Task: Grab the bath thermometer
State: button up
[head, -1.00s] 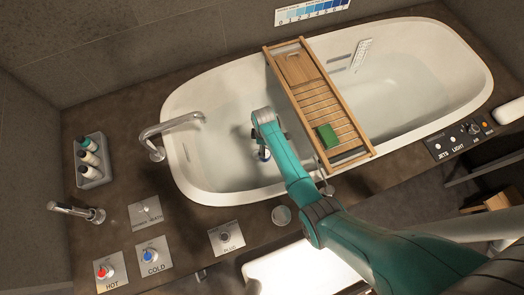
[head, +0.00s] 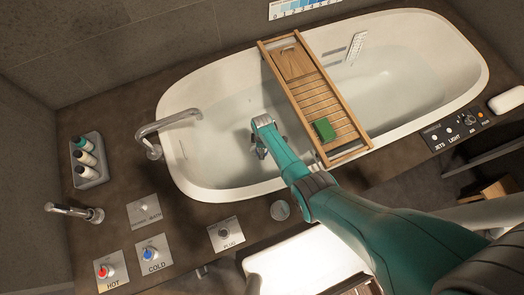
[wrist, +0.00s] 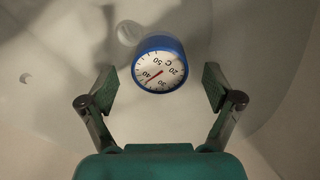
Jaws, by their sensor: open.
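The bath thermometer (wrist: 160,66) is a round white dial with a blue rim and a red needle, seen in the wrist view against the white inside of the bathtub (head: 215,165). My gripper (wrist: 168,88) is open, with one finger to the left of the thermometer and one to the right. Gaps show between the dial and both fingertips, and the dial lies mostly a little ahead of them. In the head view my arm reaches over the tub's near wall, and my wrist hides the thermometer.
A wooden bath tray (head: 312,95) with a green block (head: 324,129) spans the tub right of my arm. A tap (head: 165,128) overhangs the left end. A bottle caddy (head: 88,160) and hot, cold and plug controls sit on the dark surround.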

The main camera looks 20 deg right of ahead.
jog(key=shift+f, duration=1.2)
jog(key=c, duration=1.4)
jog(key=shift+r, duration=0.15)
